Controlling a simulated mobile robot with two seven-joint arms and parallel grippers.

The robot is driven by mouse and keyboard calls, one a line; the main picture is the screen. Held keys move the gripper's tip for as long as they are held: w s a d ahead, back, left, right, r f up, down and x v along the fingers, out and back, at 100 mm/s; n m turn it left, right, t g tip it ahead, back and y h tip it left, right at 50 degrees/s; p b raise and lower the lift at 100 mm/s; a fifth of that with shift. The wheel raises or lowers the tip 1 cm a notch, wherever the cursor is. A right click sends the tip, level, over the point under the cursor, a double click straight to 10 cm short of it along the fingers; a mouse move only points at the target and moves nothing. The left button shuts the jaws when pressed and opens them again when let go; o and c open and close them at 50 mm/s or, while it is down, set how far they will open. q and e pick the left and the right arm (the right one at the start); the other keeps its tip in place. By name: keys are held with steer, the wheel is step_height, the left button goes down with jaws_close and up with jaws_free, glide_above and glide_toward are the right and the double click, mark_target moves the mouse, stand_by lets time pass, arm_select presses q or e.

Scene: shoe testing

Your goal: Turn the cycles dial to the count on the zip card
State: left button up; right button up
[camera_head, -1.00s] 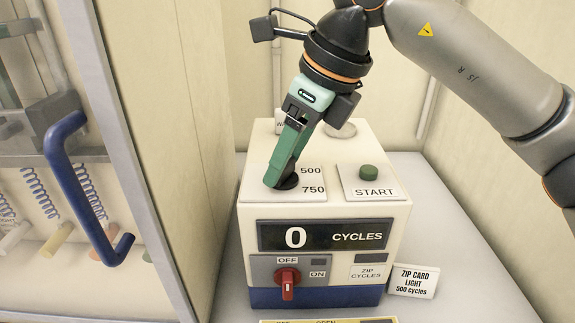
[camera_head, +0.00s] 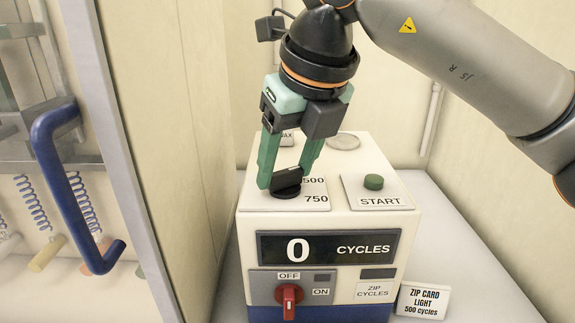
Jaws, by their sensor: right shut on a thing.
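The cycles dial (camera_head: 287,181) is a black knob on the top panel of the white tester (camera_head: 265,222). The printed marks 500 and 750 show to its right; the other marks are hidden. My right gripper (camera_head: 285,177) points down from above and is shut on the dial, with one green finger on each side. The zip card (camera_head: 423,300) leans by the tester's right front corner and reads "ZIP CARD LIGHT 500 cycles". The display (camera_head: 328,247) shows 0 CYCLES. My left gripper is not in view.
A green START button (camera_head: 373,182) sits right of the dial. A glass-like cabinet with a blue handle (camera_head: 62,190) stands at the left. The grey bench (camera_head: 480,260) is clear at the right.

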stand_by(0.3)
steer(key=o, duration=1.4)
steer(key=shift+r, duration=0.1)
steer(key=p+v, duration=0.1)
steer(key=v, duration=1.1)
steer(key=shift+d+r, duration=0.1)
steer(key=shift+r, duration=0.05)
steer(key=shift+s, duration=0.15)
